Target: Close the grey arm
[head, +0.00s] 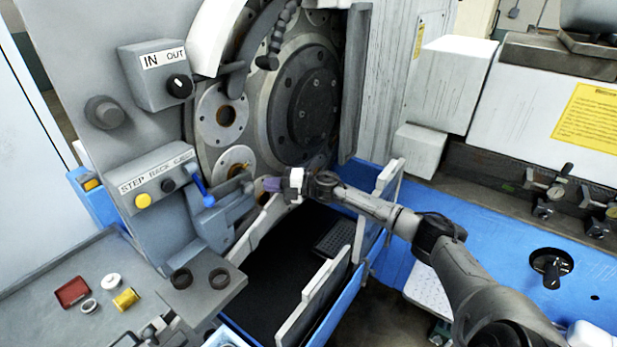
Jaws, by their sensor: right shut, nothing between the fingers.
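A grey arm-like block (226,214) sticks out beside the control box at the machine's front, with a blue lever (198,186) at its left end. Another curved dark grey arm (238,78) hangs at the upper part of the round machine face. I cannot tell for sure which of the two is the task's grey arm. My right gripper (270,185) reaches in from the lower right. Its fingers are shut and empty, just right of the grey block and below the round face; whether they touch the block is unclear. My left gripper is not in view.
A round dark chuck plate (305,108) sits above my right gripper. Upright pale panels (313,297) border the dark pit (278,270) below. A control box with yellow button (143,201) and an IN/OUT box (158,78) stand left. A red block (72,292) lies on the grey bench.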

